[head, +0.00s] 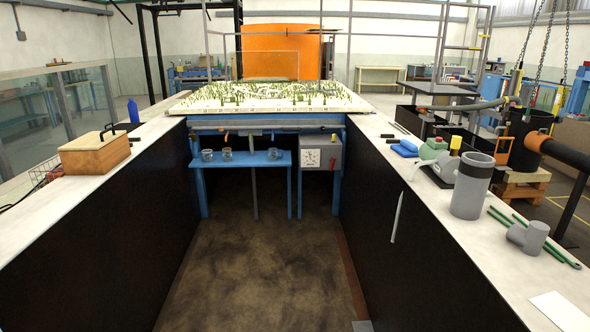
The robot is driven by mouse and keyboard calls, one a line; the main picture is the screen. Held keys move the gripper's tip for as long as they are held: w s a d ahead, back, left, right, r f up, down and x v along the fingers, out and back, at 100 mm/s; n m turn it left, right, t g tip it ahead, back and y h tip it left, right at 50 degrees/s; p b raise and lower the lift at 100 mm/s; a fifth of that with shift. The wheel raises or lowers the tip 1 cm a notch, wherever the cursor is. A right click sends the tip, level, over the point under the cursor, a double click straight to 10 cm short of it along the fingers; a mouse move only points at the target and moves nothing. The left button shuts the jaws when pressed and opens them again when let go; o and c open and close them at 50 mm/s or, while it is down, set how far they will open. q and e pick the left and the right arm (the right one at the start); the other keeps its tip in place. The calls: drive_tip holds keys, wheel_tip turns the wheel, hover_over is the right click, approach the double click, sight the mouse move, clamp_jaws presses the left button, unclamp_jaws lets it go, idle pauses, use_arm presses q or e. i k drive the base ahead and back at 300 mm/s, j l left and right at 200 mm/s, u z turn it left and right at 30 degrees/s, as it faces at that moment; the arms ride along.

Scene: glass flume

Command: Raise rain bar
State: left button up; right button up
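A model landscape table (270,107) with small green trees stands straight ahead between the two benches. Thin grey posts and crossbars (268,53) rise above and behind it. I cannot tell which of these bars is the rain bar. Below the table's front edge are a blue shelf (250,160) with glass jars and a grey box (320,153) with a white dial. Neither of my grippers is in view.
The left bench carries a wooden box (95,153) and a blue bottle (133,111). The right bench carries a grey cylinder (471,185), a pipe tee (528,237), green rods and a blue cloth-like item (405,149). A pale pointed strip (397,217) shows against its dark side. The floor (258,265) between is clear.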

sight(269, 128)
drive_tip(key=i, duration=2.25)
